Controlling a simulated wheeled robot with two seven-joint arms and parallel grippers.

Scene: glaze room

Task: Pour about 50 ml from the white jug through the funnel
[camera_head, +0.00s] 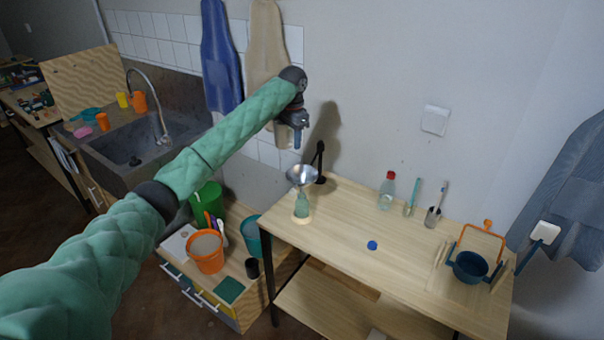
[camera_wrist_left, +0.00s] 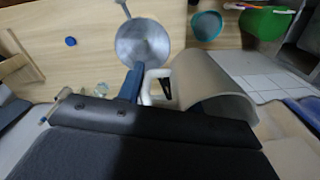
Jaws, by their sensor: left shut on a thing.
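The white jug (camera_wrist_left: 215,82) shows in the left wrist view, its handle (camera_wrist_left: 154,84) at my left gripper (camera_wrist_left: 132,84). In the head view my left gripper (camera_head: 297,138) is high, above the funnel; I cannot make out the jug clearly there. The left gripper is shut on the jug's handle. The jug's contents and exact tilt cannot be told. The metal funnel (camera_head: 301,175) sits above a small green bottle (camera_head: 302,206) at the table's left end; its bowl also shows in the left wrist view (camera_wrist_left: 142,40). My right gripper is out of view.
A black stand (camera_head: 320,160) rises behind the funnel. A clear red-capped bottle (camera_head: 387,192), a brush cup (camera_head: 433,218) and a blue pot (camera_head: 469,268) stand further right. A blue cap (camera_head: 372,245) lies mid-table. Orange and teal buckets stand lower left.

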